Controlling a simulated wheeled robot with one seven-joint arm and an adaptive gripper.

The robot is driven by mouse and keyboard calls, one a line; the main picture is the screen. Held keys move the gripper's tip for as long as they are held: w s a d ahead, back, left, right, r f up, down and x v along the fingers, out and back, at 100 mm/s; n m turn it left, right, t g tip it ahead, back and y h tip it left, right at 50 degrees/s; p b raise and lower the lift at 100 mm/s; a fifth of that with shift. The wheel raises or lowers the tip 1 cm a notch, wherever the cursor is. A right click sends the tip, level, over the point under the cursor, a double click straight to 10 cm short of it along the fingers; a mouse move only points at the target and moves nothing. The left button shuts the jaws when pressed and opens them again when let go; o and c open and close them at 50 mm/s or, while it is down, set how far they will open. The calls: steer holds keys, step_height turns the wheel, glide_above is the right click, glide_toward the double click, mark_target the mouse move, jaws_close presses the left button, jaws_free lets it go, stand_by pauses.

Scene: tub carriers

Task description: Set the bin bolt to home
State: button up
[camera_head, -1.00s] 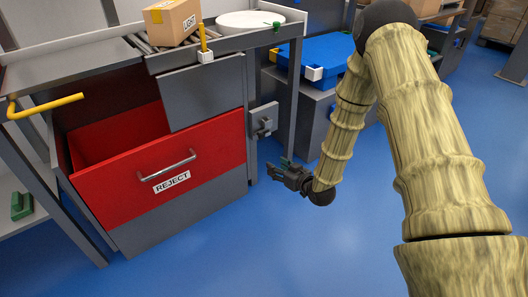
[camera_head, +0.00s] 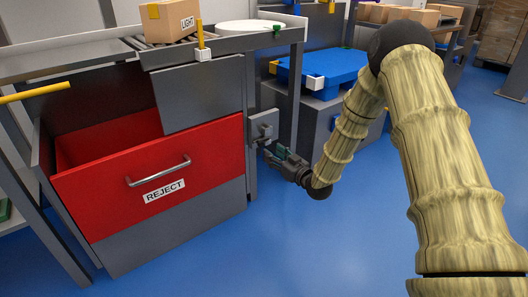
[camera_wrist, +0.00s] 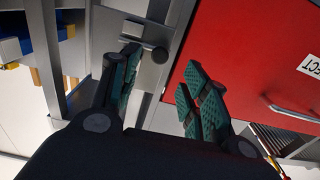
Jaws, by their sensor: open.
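The red-fronted reject bin (camera_head: 110,195) stands pulled part way out under the counter. The bin bolt (camera_head: 264,124) is a grey metal fitting on the post just right of the bin front. In the wrist view the bolt's dark round knob (camera_wrist: 159,54) shows beyond and between my fingertips. My gripper (camera_head: 272,151) is open, just below and in front of the bolt in the head view. Its green-padded fingers (camera_wrist: 160,76) stand apart with nothing held between them. I cannot tell whether a finger touches the bolt.
A yellow bar (camera_head: 35,92) juts out at the left. A carton (camera_head: 170,20) sits on rollers above the bin. A blue tub (camera_head: 325,66) rests on a grey stand right of the post. The blue floor (camera_head: 240,245) in front is clear.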

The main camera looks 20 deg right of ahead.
mark_target(262, 145)
steer(key=b+x, duration=0.2)
steer(key=x, duration=0.4)
steer(key=shift+w+b, duration=0.3)
steer(key=shift+b, duration=0.05)
jaws_close()
